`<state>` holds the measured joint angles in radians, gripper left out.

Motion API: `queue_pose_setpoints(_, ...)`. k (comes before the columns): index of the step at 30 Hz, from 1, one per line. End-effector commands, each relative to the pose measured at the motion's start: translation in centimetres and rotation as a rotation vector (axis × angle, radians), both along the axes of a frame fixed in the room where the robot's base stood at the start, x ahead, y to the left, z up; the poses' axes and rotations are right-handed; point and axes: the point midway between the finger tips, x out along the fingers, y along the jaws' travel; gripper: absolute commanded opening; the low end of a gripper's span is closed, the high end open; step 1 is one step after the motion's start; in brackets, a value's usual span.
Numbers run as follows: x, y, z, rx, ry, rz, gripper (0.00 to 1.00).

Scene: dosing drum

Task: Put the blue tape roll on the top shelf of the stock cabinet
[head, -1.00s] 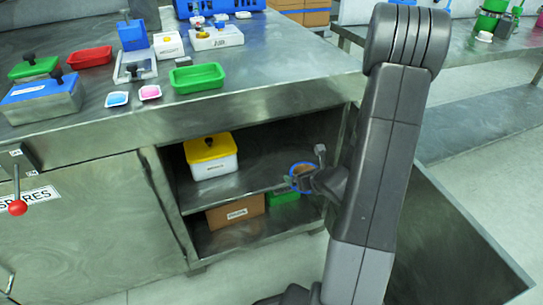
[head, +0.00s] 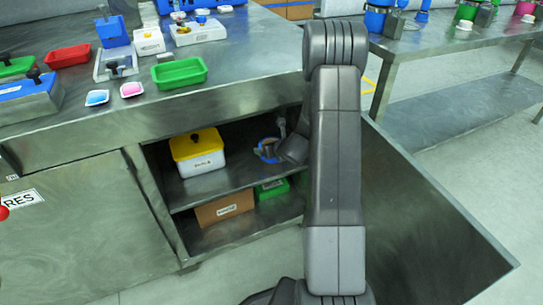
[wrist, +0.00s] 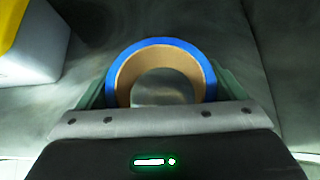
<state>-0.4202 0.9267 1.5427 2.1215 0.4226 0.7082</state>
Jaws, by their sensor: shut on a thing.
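The blue tape roll (wrist: 160,43) is a ring with a brown cardboard core. In the wrist view it sits between the green fingers of my gripper (wrist: 160,80), which is shut on it. In the head view the roll (head: 268,150) is inside the open stock cabinet, over the right part of the top shelf (head: 225,181). My gripper (head: 277,147) reaches in from the right and is partly hidden by my arm. I cannot tell whether the roll touches the shelf.
A white box with a yellow lid (head: 197,153) stands on the top shelf, left of the roll with a gap between. Below are a brown carton (head: 224,208) and a green bin (head: 271,188). The open cabinet door (head: 430,230) stands at the right. The worktop above holds trays.

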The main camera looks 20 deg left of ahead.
Motion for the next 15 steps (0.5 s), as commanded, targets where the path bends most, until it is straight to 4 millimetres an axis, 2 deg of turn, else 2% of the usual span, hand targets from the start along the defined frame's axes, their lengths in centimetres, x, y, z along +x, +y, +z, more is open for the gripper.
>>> queue_pose_setpoints(1,0.0,-0.1,-1.5,-0.001,0.004,-0.002,0.6)
queue_pose_setpoints(5,0.0,0.0,-3.5,-0.001,0.002,-0.001,0.6)
queue_pose_setpoints(15,0.2,0.3,-3.7,-0.001,0.001,0.0,0.6)
